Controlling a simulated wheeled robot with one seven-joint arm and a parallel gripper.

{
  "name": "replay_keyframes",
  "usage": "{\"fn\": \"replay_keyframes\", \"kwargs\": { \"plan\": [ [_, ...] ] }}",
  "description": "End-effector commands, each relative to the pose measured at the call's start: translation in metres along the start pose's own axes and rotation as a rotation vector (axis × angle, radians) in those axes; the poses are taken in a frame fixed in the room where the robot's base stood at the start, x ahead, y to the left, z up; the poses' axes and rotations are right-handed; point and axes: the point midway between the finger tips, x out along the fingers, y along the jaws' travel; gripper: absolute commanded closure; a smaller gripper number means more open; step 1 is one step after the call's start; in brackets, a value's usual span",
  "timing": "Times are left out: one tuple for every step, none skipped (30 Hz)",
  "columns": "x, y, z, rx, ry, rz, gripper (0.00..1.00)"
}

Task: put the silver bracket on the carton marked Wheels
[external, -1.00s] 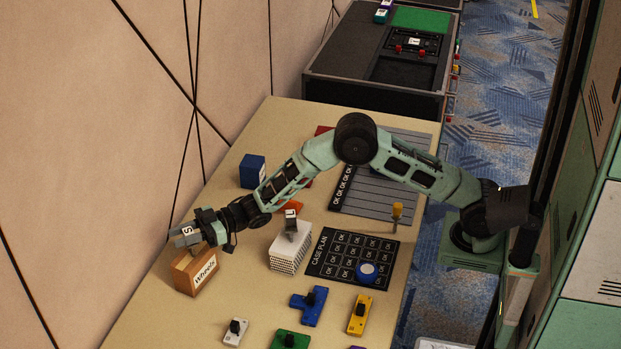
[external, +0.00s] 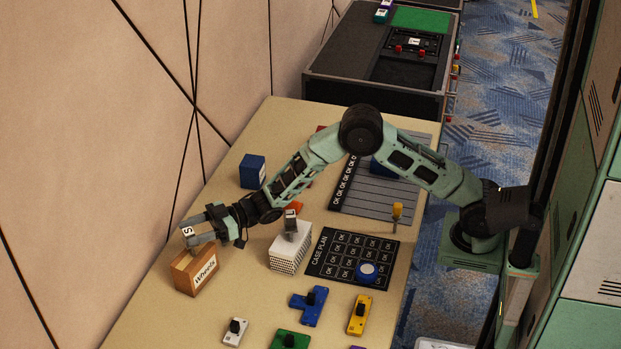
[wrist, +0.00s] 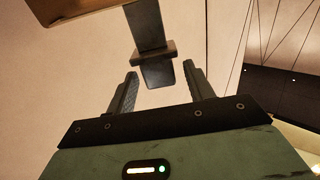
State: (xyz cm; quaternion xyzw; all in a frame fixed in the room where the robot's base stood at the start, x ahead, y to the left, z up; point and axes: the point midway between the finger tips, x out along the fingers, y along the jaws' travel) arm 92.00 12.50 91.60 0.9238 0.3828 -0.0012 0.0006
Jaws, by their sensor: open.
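The silver bracket (external: 189,239), with a white tag marked S, appears to rest on top of the brown carton marked Wheels (external: 181,275). In the wrist view the bracket (wrist: 147,25) looks dark, and its near end lies just beyond and between my fingertips. A corner of the carton (wrist: 75,8) shows at the top left there. My gripper (external: 209,227) is open beside the bracket, on its right; in the wrist view the two fingers (wrist: 160,85) stand apart with a clear gap. The bracket's contact with the carton is partly hidden.
A white stack (external: 288,255) with a grey tagged piece (external: 291,226) on it stands right of the carton, below my forearm. A blue box (external: 252,171) stands behind. Coloured parts, such as a blue one (external: 309,305), lie in front. The wall is close on the left.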

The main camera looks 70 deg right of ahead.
Motion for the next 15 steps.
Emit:
{"fn": "replay_keyframes", "kwargs": {
  "plan": [
    [0.002,0.000,-0.017,-0.004,0.008,-0.001,0.47],
    [0.002,0.000,-0.023,-0.005,0.007,0.000,0.47],
    [0.002,0.000,-0.030,-0.004,0.006,0.000,0.47],
    [0.002,0.000,-0.036,-0.004,0.006,0.000,0.47],
    [0.002,0.000,-0.041,-0.004,0.006,0.000,0.47],
    [0.002,0.000,-0.047,-0.004,0.005,-0.001,0.47],
    [0.002,0.000,-0.051,-0.004,0.004,-0.001,0.47],
    [0.002,0.000,-0.055,-0.003,0.005,-0.001,0.47],
    [0.002,0.000,-0.060,-0.003,0.005,-0.001,0.47],
    [0.002,0.000,-0.063,-0.002,0.005,-0.001,0.47],
    [0.002,0.000,-0.065,-0.002,0.004,-0.001,0.47],
    [0.002,0.000,-0.067,-0.002,0.003,0.000,0.47],
    [0.002,0.000,-0.068,-0.002,0.003,0.000,0.47],
    [0.002,0.000,-0.069,-0.002,0.003,0.000,0.47],
    [0.002,0.000,-0.070,-0.001,0.003,-0.001,0.47]
  ]
}}
